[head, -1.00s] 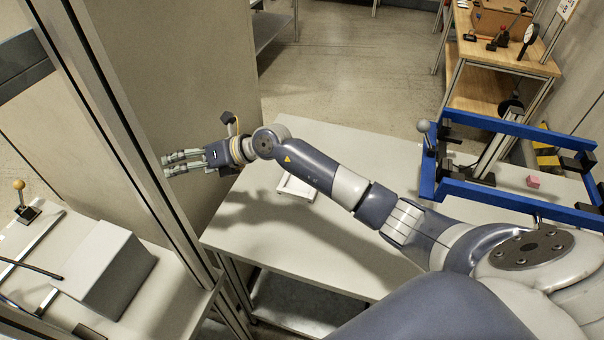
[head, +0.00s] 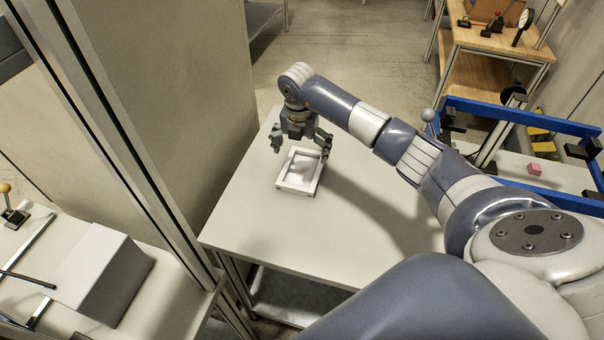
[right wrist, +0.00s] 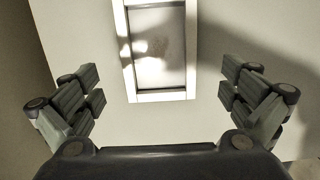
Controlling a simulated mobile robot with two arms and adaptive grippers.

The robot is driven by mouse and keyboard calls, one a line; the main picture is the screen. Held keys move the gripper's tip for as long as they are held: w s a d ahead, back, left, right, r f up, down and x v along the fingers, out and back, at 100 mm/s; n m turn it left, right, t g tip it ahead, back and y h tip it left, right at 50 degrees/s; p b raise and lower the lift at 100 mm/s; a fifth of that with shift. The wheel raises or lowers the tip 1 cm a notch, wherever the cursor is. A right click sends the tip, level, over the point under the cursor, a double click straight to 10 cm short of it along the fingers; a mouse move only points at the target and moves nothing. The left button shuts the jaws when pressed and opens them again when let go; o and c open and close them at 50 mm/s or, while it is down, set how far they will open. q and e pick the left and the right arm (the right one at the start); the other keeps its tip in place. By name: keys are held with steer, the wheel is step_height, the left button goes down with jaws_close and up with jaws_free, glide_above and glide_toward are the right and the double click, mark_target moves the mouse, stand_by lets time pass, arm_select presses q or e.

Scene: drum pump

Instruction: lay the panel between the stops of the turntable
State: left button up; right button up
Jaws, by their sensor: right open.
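A white rectangular panel with a raised rim (head: 299,172) lies flat on the pale table. My right gripper (head: 300,148) is open and empty, pointing down above the panel's far end. In the right wrist view the panel (right wrist: 158,50) shows ahead, roughly between the spread fingers, with a gap on both sides and no contact. A blue frame with black blocks (head: 520,116) stands at the right; it may be the turntable with its stops, but I cannot tell for sure. My arm hides part of it. My left gripper is out of view.
The pale table (head: 270,235) is clear around the panel. A tall beige wall panel and metal post (head: 130,150) stand at the left. A small pink cube (head: 534,169) lies inside the blue frame. A wooden bench (head: 495,40) stands at the back right.

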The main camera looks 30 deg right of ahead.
mark_target(302, 171)
steer(key=f, duration=0.1)
steer(key=f+b, duration=0.1)
steer(key=f, duration=0.1)
steer(key=shift+w+d+f+b, duration=0.15)
steer(key=shift+w+b, duration=0.05)
steer(key=shift+b, duration=0.1)
steer(key=f+b, duration=0.2)
steer(key=f, duration=0.1)
steer(key=f+b, duration=0.1)
steer(key=b, duration=0.1)
steer(key=shift+w+d+f, duration=0.15)
steer(key=shift+w+d, duration=0.05)
steer(key=shift+w, duration=0.05)
steer(key=shift+w+d+f, duration=0.1)
steer(key=shift+f, duration=0.25)
steer(key=shift+r, duration=0.1)
steer(key=c, duration=1.5)
steer(key=shift+o, duration=0.2)
steer(key=shift+r, duration=0.1)
